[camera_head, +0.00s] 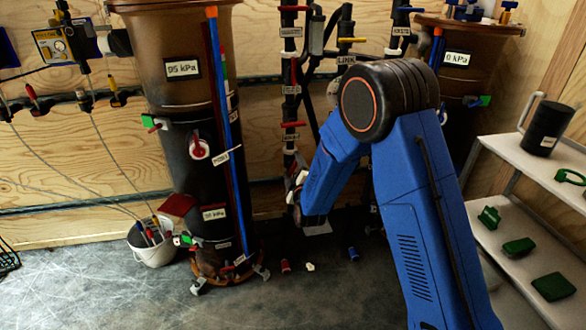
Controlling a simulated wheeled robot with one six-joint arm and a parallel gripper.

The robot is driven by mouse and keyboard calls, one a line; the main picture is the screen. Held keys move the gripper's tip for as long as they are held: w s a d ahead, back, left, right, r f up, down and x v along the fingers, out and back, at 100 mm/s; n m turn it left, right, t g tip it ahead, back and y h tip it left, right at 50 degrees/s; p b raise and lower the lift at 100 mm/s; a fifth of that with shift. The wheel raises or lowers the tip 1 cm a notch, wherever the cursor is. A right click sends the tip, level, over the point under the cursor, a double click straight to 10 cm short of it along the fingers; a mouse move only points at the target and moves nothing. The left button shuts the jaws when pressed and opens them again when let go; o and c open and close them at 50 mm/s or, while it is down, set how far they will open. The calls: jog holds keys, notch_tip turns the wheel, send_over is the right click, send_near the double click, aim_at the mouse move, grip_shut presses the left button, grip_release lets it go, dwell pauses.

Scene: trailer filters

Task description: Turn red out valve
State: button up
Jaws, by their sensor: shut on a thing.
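My gripper (297,187) is at the lower end of my blue arm, beside the dark vertical pipe right of the large filter column. It is small and partly hidden by the arm. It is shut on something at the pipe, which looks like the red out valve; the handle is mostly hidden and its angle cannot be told. Other red handles show on the same pipe, an upper red handle (293,88) and a middle red handle (292,124).
The brown and black filter column (180,105) stands left of my gripper, with a white bucket (152,247) at its foot. A second filter (470,50) stands behind my arm. A white shelf (510,235) with green items is at right. The floor at front left is clear.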

jog(key=n, duration=0.5)
jog(key=shift+f, duration=0.1)
dwell(0.6)
jog(key=o, duration=1)
jog(key=shift+o, duration=0.2)
jog(key=v, duration=1.7)
jog(key=shift+s, duration=0.25)
